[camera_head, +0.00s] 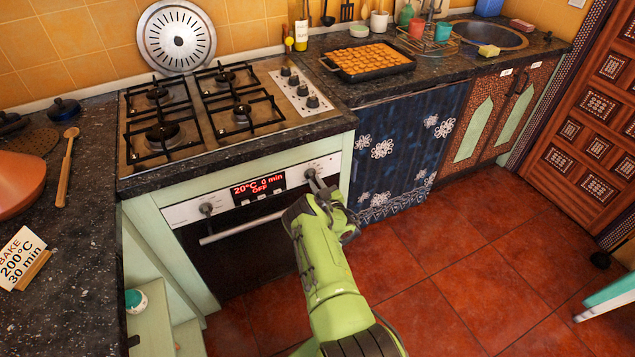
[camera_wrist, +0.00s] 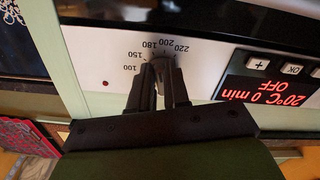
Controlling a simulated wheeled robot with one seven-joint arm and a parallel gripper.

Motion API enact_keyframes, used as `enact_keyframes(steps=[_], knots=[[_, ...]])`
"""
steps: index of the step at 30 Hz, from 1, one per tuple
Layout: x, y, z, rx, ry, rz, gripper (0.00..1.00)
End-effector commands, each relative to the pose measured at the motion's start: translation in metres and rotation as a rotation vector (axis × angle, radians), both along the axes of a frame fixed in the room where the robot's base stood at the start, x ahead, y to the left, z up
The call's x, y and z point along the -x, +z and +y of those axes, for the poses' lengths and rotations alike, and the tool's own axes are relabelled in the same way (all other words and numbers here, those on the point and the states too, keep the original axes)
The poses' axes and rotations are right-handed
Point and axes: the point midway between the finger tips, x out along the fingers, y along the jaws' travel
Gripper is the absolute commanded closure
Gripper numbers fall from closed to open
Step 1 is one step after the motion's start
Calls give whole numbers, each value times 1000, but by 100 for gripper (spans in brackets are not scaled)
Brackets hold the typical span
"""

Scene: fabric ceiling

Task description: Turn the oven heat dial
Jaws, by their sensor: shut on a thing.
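The oven (camera_head: 250,240) stands under the hob, its door closed. The heat dial (camera_head: 309,173) is at the right end of its white control panel. In the wrist view the picture is upside down, and the dial (camera_wrist: 161,61) shows between my fingertips, with the scale 100, 150, 180, 200, 220 around it. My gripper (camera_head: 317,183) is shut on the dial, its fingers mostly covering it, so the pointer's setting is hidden. The oven display (camera_head: 258,186) reads 20°C, 0 min, OFF.
A second knob (camera_head: 206,209) is at the panel's left end. The oven handle (camera_head: 240,228) sticks out below the panel, left of my arm. A card (camera_head: 20,258) on the left counter reads BAKE 200°C 30 min.

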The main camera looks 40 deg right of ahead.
Motion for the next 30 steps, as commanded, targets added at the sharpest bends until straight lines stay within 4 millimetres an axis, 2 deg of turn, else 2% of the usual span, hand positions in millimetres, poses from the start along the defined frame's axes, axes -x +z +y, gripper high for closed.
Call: enact_keyframes(steps=[12,30], knots=[[1,-3,3,-233,-4,-62,100],[1,-4,4,-288,-4,-76,100]])
